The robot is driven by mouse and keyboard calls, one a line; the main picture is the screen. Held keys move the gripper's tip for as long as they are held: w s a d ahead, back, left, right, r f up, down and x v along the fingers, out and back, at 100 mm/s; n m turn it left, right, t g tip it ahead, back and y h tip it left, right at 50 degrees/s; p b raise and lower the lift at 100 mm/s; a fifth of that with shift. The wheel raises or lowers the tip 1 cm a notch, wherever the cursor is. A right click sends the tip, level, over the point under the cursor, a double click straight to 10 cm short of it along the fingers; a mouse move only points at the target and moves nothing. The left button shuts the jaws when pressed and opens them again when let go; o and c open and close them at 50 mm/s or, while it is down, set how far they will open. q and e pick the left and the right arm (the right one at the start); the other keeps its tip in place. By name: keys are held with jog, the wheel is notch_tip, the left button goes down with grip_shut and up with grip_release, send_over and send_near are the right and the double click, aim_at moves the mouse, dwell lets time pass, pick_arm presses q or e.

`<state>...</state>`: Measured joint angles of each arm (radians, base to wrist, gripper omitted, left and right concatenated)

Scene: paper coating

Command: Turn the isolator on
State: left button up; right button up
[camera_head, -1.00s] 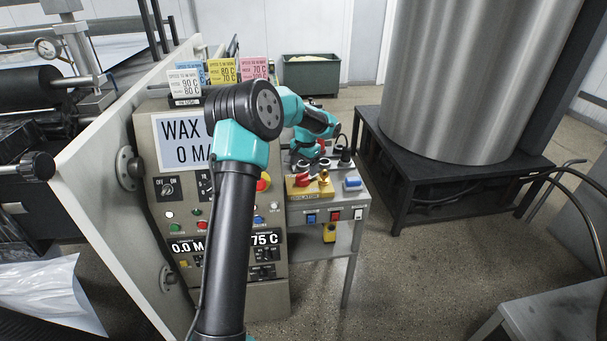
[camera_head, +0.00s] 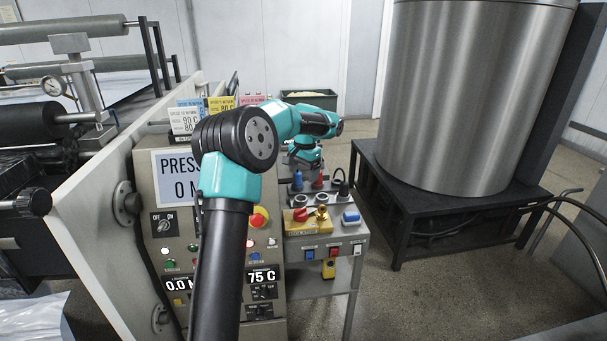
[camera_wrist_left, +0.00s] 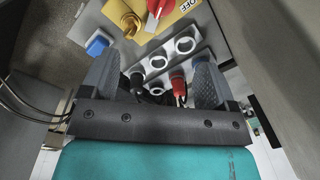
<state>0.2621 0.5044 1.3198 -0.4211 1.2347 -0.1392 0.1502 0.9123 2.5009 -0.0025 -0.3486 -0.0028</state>
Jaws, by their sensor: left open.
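The isolator (camera_head: 305,228) is a yellow plate with a red rotary handle (camera_head: 300,215) and a brass-yellow piece (camera_head: 321,213) beside it. It sits on the front of the grey side unit. In the left wrist view the red handle (camera_wrist_left: 157,8) and an "OFF" label show at the top edge. The handle's full pointing is cut off there. My left gripper (camera_wrist_left: 156,78) is open and empty, its fingers apart above the sockets and plugs. In the head view it hangs behind the isolator, over the plugs, not touching the handle. My right gripper is not in view.
Blue, red (camera_head: 318,178) and black (camera_head: 343,188) plugs stand behind the isolator. A blue block (camera_head: 350,217) sits to its right. The control panel (camera_head: 165,240) with an emergency button (camera_head: 259,217) is at left. A steel tank (camera_head: 465,95) stands right, with open floor in front.

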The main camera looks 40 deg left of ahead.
aim_at(301, 212)
pick_arm(q)
jog(key=n, duration=0.9)
jog(key=a+n, duration=0.1)
jog(key=n, duration=0.8)
jog(key=a+n+h, duration=0.1)
jog(key=n, duration=0.8)
jog(key=shift+w, duration=0.4)
jog(key=f, duration=1.7)
jog(key=shift+s+d+f, duration=0.2)
jog(key=shift+s+d, duration=0.2)
